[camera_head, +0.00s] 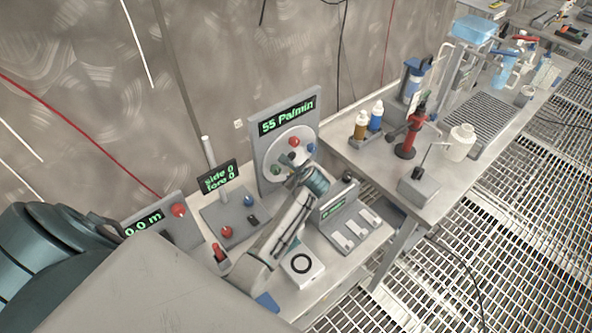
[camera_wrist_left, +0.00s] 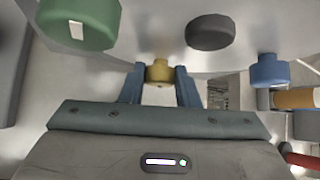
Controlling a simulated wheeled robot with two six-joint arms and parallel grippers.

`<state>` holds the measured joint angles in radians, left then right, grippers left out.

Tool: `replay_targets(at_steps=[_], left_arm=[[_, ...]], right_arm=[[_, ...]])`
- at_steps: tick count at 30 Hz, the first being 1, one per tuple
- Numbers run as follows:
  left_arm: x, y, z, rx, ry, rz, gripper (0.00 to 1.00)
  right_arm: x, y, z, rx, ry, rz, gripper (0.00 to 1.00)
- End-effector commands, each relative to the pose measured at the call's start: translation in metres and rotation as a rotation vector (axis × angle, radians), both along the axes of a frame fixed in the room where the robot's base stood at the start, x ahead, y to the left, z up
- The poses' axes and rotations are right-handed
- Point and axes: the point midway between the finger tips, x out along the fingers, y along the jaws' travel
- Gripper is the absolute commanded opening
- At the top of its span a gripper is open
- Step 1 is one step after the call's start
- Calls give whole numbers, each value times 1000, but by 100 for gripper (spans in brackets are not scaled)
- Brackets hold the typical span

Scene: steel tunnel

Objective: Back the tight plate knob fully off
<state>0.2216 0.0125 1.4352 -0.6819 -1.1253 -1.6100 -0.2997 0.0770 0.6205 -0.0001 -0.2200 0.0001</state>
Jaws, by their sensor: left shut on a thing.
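A round pale plate (camera_head: 273,165) with coloured knobs sits on an upright grey panel whose display reads "55 Pa/min". In the left wrist view, a yellow knob (camera_wrist_left: 159,66) is between the two blue fingers of my left gripper (camera_wrist_left: 160,78), which is shut on it. A green knob (camera_wrist_left: 78,22), a dark grey knob (camera_wrist_left: 210,32) and a blue knob (camera_wrist_left: 268,70) are around it, apart from the fingers. In the head view, my left gripper (camera_head: 301,172) is at the plate and hides its lower right part and the yellow knob. My right gripper is not in view.
Left of the plate stand a "side 0 / torq 0" display (camera_head: 218,177) and a "0.0 m" panel with a red knob (camera_head: 179,210). A grey box with pale switches (camera_head: 349,228) is to the right. Bottles and a red stand (camera_head: 407,140) are on the right bench.

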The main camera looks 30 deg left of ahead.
Motion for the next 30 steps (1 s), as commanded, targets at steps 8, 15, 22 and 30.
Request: replay_targets(at_steps=[8, 15, 22, 30], left_arm=[[-2, 1, -1, -33, -93, 1, 6], [-2, 1, -1, -39, -113, 0, 6], [-2, 1, -1, -38, -112, 0, 6], [-1, 1, -1, -38, -112, 0, 50]], right_arm=[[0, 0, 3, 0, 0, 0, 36], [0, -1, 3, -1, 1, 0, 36], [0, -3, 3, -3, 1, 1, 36], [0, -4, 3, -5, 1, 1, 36]])
